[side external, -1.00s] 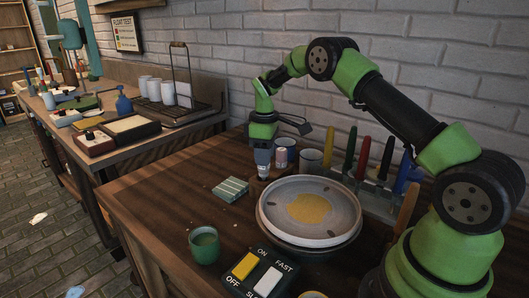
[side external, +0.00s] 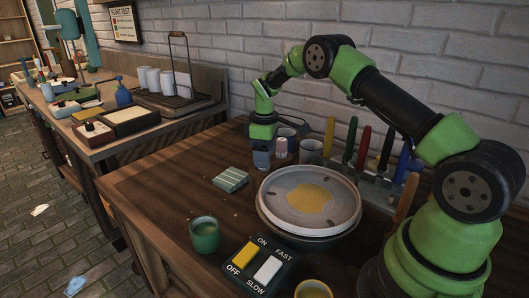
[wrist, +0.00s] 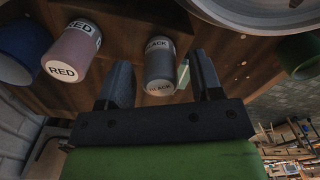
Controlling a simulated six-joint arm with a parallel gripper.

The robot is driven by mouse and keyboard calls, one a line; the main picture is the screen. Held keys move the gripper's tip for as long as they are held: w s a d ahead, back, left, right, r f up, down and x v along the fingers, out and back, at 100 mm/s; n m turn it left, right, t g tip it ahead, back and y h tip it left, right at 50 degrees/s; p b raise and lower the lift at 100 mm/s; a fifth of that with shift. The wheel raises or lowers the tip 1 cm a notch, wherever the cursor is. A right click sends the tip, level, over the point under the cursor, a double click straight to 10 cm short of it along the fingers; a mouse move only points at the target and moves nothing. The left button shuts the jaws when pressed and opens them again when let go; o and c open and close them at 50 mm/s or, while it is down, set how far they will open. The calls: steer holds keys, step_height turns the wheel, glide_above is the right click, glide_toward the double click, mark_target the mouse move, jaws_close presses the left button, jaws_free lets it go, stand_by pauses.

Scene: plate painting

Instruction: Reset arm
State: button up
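The plate (side external: 290,219) lies on a round turntable (side external: 305,241) with an irregular yellow patch (side external: 308,197) in its middle. My gripper (side external: 262,155) is behind and left of the plate, pointing down near the paint jars. In the wrist view my gripper (wrist: 160,64) has its two dark fingers apart. A grey jar labelled BLACK (wrist: 159,66) shows between them, with visible gaps on both sides. A pink jar labelled RED (wrist: 74,48) stands beside it; it also shows in the side view (side external: 281,146).
Several coloured-handled tools, including a yellow one (side external: 329,137), stand in a rack behind the plate. A green cup (side external: 205,234), a switch box (side external: 263,268) and a striped block (side external: 231,179) are at the front and left. Bare wood lies at the table's left.

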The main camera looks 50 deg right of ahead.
steer(key=o, duration=0.5)
steer(key=shift+r, duration=3.5)
